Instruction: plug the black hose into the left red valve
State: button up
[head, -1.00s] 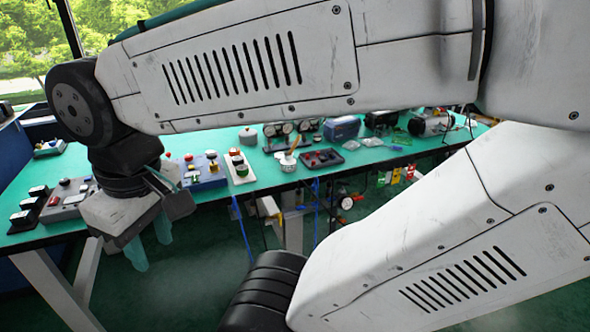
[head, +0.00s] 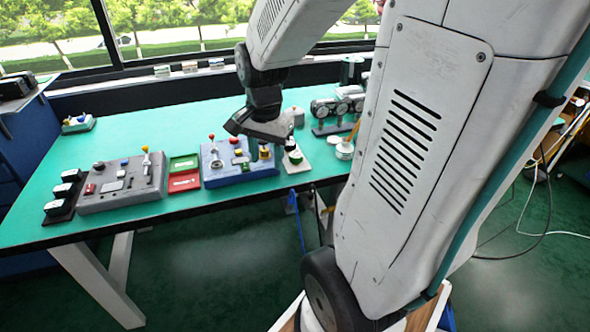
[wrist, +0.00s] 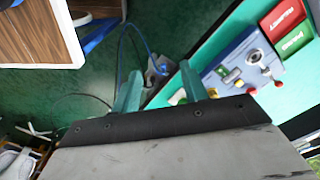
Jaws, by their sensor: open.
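My gripper (head: 262,150) is over the table by the right end of a blue control box (head: 222,176). In the wrist view its two teal fingers (wrist: 160,88) are apart with nothing between them. The blue box also shows in the wrist view (wrist: 238,66), right of the fingers. It carries a lever with a red ball (head: 211,137) and a second red knob (head: 234,140). I cannot tell whether either is the left red valve. My gripper hides part of the box's right end.
A grey control box (head: 122,187) and a red tray (head: 184,183) stand left of the blue box. Gauges (head: 338,108) and a white cup (head: 344,151) stand to its right. A blue cable (head: 298,212) hangs at the front edge.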

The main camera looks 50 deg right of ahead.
jog(key=w+d+f+m, duration=0.1)
jog(key=d+f+m, duration=0.8)
jog(key=d+f, duration=0.15)
jog(key=m, duration=0.5)
send_over(311, 192)
jog(key=shift+g, duration=0.3)
notch_tip(311, 192, down, 6)
jog(key=shift+f, duration=0.25)
jog(key=shift+s+d+f, duration=0.1)
jog(key=shift+d+f, duration=0.05)
jog(key=shift+f, duration=0.2)
notch_tip(311, 192, down, 7)
jog(key=shift+f, duration=0.2)
grip_shut()
